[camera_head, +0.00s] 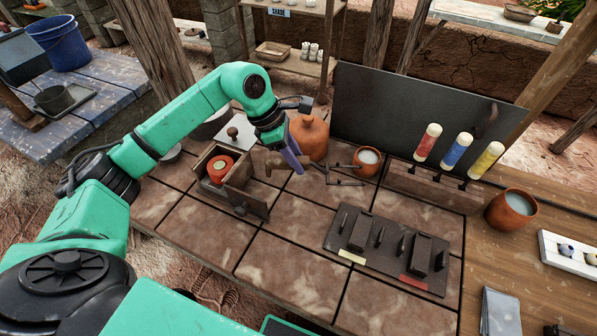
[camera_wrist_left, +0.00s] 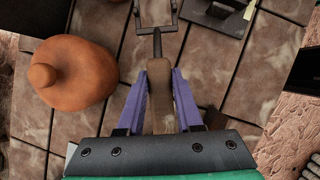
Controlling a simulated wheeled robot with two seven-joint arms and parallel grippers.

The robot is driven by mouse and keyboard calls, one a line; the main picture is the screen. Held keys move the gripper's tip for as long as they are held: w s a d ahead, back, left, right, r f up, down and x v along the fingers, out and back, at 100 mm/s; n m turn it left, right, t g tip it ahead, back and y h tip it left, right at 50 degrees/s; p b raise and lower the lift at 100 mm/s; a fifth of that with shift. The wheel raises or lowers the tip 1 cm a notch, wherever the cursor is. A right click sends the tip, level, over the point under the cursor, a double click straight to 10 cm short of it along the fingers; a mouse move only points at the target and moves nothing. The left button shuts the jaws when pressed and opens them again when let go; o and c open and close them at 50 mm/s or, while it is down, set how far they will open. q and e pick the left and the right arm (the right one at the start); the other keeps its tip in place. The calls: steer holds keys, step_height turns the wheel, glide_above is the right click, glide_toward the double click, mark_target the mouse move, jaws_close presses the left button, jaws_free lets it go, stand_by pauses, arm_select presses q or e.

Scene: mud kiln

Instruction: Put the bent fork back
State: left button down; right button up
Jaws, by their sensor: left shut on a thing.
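The bent fork has a wooden handle (camera_head: 270,163) and a dark, angular forked metal end (camera_head: 345,180). My left gripper (camera_head: 296,165), with purple fingers, points down over the work table and is shut on the handle. In the left wrist view, the fork's handle (camera_wrist_left: 159,95) lies between the two fingers (camera_wrist_left: 159,100). Its metal frame shows at the top edge and is partly cut off. In the head view the fingers hide the middle of the fork. I cannot tell whether the fork touches the tiles. My right gripper is not in view.
A lidded clay pot (camera_head: 311,140) stands close behind the gripper. A wooden box (camera_head: 212,185) with an open door is left. A small pot (camera_head: 368,163), a holder (camera_head: 432,188) with coloured tools and a dark tool tray (camera_head: 365,265) are right. Front tiles are clear.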

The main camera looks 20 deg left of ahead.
mark_target(275, 158)
arm_select(q)
step_height(275, 158, down, 5)
steer(key=shift+s+f+p, duration=0.1)
steer(key=shift+f+p, duration=0.1)
steer(key=shift+p, duration=0.15)
steer(key=shift+f, duration=0.45)
steer(key=c, duration=0.6)
jaws_free()
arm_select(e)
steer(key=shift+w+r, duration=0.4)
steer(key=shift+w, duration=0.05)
arm_select(q)
steer(key=shift+o, duration=0.2)
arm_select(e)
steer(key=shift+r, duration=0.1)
arm_select(q)
steer(key=b+v, duration=0.2)
steer(key=v, duration=1)
steer(key=shift+b, duration=0.3)
steer(key=shift+r, duration=0.2)
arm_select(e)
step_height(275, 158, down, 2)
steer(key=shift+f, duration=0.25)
